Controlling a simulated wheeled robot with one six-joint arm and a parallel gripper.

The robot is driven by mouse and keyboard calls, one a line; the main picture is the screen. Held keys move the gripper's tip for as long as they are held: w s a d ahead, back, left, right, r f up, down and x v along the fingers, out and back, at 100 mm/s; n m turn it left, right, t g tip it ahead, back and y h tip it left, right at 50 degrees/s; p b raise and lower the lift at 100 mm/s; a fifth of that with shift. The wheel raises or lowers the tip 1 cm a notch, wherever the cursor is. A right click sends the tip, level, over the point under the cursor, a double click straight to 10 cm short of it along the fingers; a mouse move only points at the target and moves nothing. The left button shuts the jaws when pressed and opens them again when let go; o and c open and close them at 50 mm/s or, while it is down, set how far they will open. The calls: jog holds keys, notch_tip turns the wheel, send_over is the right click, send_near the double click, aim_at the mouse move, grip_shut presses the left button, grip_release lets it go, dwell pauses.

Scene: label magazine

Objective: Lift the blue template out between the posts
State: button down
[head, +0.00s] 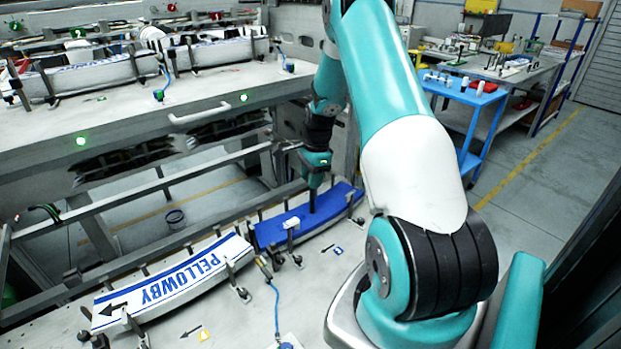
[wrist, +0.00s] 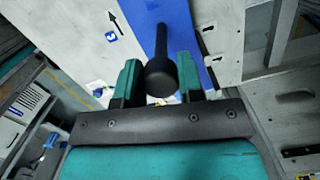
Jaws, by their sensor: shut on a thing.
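The blue template (head: 270,232) is a long, slightly curved blue piece between slim posts (head: 290,232) in the lower magazine. A black upright handle with a round knob (wrist: 161,76) stands on it. My gripper (head: 314,187) is above the template, its fingers on either side of the handle and shut on it. In the wrist view my gripper (wrist: 158,68) shows two teal fingers flanking the knob, with the template (wrist: 180,20) beyond. I cannot tell whether the template is raised from what is under it.
A white PELLOWBY label stack (head: 175,283) lies left of the template, held by posts. An upper shelf (head: 120,120) with more label stacks overhangs at the back left. A blue cart (head: 465,92) stands at the right. Bare bench shows in front of the template.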

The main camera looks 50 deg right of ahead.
notch_tip(320, 180, up, 13)
jog(key=p, duration=0.9)
jog(key=shift+f, duration=0.15)
dwell(1.0)
jog(key=shift+s, duration=0.15)
dwell(0.3)
